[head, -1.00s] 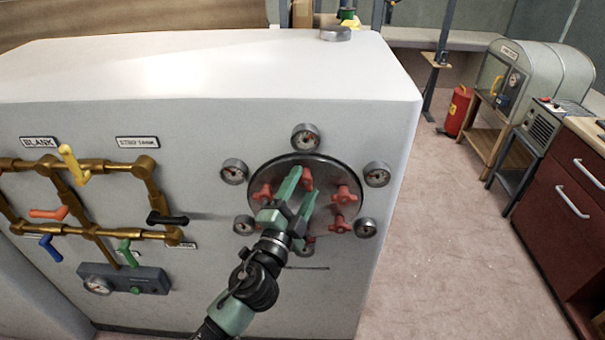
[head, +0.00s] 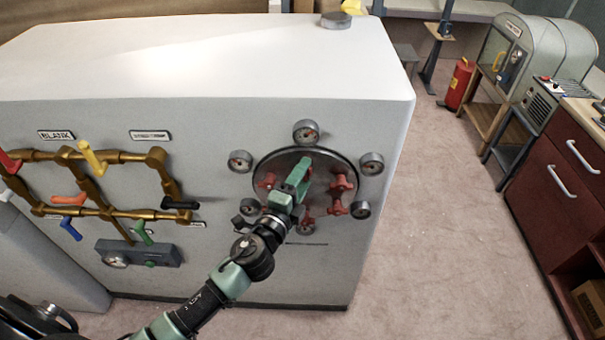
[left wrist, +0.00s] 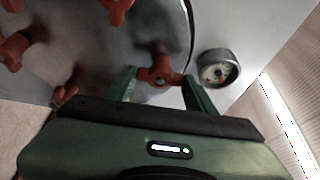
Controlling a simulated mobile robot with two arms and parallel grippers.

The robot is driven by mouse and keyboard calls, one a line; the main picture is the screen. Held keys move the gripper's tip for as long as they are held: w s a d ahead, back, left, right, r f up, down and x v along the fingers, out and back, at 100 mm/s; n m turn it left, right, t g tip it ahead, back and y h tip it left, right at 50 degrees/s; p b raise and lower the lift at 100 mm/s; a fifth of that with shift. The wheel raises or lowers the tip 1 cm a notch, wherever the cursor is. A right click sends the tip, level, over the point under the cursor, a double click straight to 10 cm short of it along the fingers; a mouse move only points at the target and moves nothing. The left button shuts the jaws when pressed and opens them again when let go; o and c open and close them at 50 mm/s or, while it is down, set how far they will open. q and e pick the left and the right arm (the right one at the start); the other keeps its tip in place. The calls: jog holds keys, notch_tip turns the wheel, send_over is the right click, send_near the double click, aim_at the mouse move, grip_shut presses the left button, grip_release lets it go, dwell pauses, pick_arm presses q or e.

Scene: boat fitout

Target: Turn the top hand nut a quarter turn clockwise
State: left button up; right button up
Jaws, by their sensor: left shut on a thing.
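The round grey hatch (head: 318,164) on the cabinet's front carries several red hand nuts around its face. My left gripper (head: 301,168) reaches the upper part of the hatch and hides the top hand nut in the head view. In the left wrist view the top hand nut (left wrist: 160,73) sits between the two green fingers of my left gripper (left wrist: 160,82); its arms reach towards both fingers and the gripper is shut on it. Other red nuts show at the hatch's right (head: 342,183) and left (head: 266,181). My right gripper is not in view.
Several round gauges ring the hatch, one above it (head: 306,132) and one at its upper right (head: 371,163). Brass pipes (head: 120,155) with coloured valve levers lie to the left. Open floor (head: 410,240) lies right of the cabinet, before a red drawer unit (head: 555,180).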

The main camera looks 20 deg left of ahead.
pick_arm(q)
jog(key=o, duration=1.4)
jog(key=s+b, duration=0.1)
jog(key=s, duration=0.1)
jog(key=s+b, duration=0.1)
jog(key=s, duration=0.2)
jog(key=s+b, duration=0.1)
jog(key=s, duration=0.1)
jog(key=shift+s+a, duration=0.4)
